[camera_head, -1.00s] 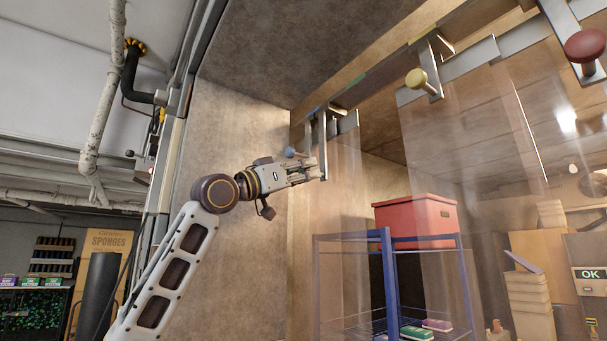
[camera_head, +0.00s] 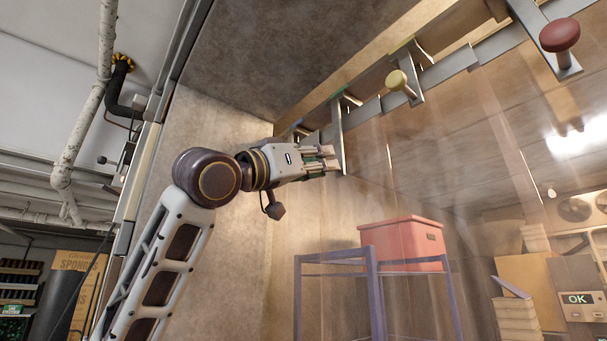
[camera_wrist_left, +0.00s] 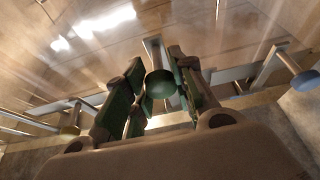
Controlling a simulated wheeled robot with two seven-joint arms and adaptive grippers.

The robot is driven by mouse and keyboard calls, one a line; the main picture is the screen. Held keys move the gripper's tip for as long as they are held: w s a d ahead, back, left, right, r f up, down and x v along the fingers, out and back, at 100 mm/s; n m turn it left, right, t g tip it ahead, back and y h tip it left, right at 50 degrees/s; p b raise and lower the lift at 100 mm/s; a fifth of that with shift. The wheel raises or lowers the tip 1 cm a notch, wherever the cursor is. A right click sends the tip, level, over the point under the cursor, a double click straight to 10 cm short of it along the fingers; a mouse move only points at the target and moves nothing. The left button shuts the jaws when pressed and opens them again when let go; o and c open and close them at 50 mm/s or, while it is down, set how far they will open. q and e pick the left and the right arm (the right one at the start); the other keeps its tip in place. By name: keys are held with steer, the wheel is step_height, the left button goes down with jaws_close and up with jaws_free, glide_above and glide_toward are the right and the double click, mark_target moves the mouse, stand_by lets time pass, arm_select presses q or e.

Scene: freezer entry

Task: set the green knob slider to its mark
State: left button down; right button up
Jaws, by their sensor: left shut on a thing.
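My left gripper (camera_head: 328,161) is shut on the green knob, high up at the curtain rail. The green knob (camera_wrist_left: 160,84) shows between the two fingers in the left wrist view; in the head view the fingers mostly hide it. Its slider plate (camera_head: 340,138) hangs from the rail just beyond the fingertips. A small green mark (camera_head: 339,92) is on the wooden rail (camera_head: 372,78), close to the plate's top end in the picture. I cannot tell whether they line up exactly. My right gripper is not in view.
The yellow knob (camera_head: 397,80) and the red knob (camera_head: 560,35) are on sliders to the right. The blue knob (camera_wrist_left: 305,80) shows in the wrist view. Clear curtain strips hang below. A blue rack (camera_head: 372,300) with a red box (camera_head: 402,243) stands beyond.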

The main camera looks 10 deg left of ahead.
arm_select(q)
steer(key=shift+s+d, duration=0.4)
steer(key=shift+d, duration=0.1)
steer(key=c, duration=1.1)
jaws_free()
steer(key=shift+c, duration=0.2)
steer(key=shift+a, duration=0.1)
steer(key=v, duration=1.2)
steer(key=shift+w, duration=0.1)
steer(key=shift+f, duration=0.1)
